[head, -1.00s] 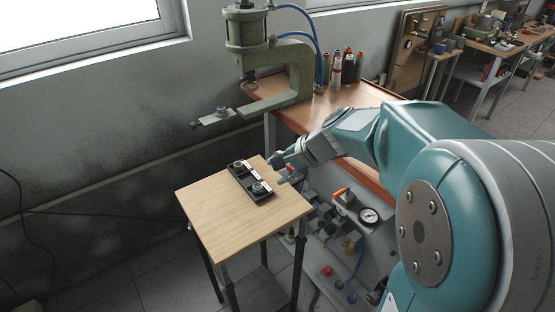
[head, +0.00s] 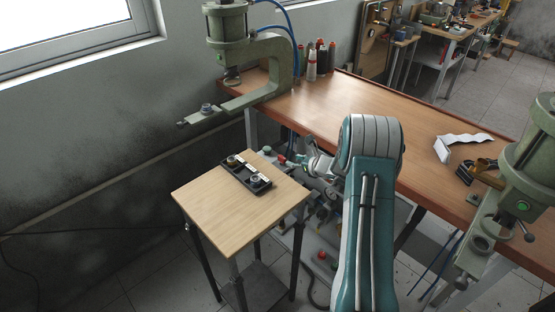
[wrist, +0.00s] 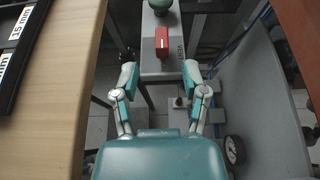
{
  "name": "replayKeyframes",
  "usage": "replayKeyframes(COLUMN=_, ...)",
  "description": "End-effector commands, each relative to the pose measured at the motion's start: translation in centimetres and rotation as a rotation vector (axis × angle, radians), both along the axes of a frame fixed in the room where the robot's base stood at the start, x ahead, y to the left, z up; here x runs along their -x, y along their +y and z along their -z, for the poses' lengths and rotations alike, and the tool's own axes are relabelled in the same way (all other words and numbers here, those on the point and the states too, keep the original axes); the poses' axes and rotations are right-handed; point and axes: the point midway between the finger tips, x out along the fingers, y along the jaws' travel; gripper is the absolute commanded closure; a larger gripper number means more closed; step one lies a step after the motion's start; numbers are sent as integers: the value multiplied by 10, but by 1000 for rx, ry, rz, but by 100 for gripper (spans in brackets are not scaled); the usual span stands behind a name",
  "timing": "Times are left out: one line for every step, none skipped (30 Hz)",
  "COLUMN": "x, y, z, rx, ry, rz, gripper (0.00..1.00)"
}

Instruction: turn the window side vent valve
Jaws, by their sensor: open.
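The vent valve has a red handle (wrist: 162,42) on a grey box (wrist: 150,66) with lettering that reads like "VENT". In the wrist view it lies ahead of my gripper (wrist: 160,76), between the lines of its two fingers. The gripper is open and empty, and the handle looks beyond the fingertips, not touched. In the head view a small red part (head: 282,159), which looks like this handle, shows just left of my gripper (head: 303,160), beside the small table. The fingertips are small there and the gap to the handle is hard to judge.
The small wooden table (head: 215,210) with a black tray (head: 233,180) stands close on the left. A grey panel (wrist: 262,95) with a gauge (wrist: 235,150) is on the right. The window-side press (head: 270,80) stands behind.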

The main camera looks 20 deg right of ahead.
Motion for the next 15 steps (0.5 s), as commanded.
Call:
replayKeyframes(x=-2, y=0, z=2, rx=-3, ry=0, rz=3, gripper=43)
replayKeyframes(x=-5, y=0, z=3, rx=-3, ry=0, rz=3, gripper=43)
replayKeyframes(x=-8, y=2, z=4, rx=-3, ry=0, rz=2, gripper=43)
replayKeyframes(x=-12, y=3, z=6, rx=-3, ry=0, rz=1, gripper=43)
replayKeyframes(x=-16, y=5, z=8, rx=-3, ry=1, rz=1, gripper=43)
replayKeyframes(x=-21, y=7, z=11, rx=-3, ry=1, rz=0, gripper=43)
replayKeyframes(x=-26, y=9, z=13, rx=-2, ry=0, rz=0, gripper=43)
replayKeyframes(x=-30, y=11, z=15, rx=-2, ry=0, rz=-1, gripper=43)
replayKeyframes(x=-36, y=14, z=17, rx=-1, ry=0, rz=-2, gripper=43)
replayKeyframes(x=-40, y=15, z=19, rx=0, ry=0, rz=-1, gripper=43)
replayKeyframes(x=-44, y=17, z=21, rx=0, ry=1, rz=-1, gripper=43)
replayKeyframes(x=-49, y=18, z=23, rx=0, ry=0, rz=-1, gripper=43)
replayKeyframes(x=-53, y=20, z=24, rx=-1, ry=0, rz=-2, gripper=43)
replayKeyframes(x=-56, y=21, z=25, rx=0, ry=-1, rz=-1, gripper=43)
replayKeyframes(x=-59, y=22, z=26, rx=1, ry=0, rz=-1, gripper=43)
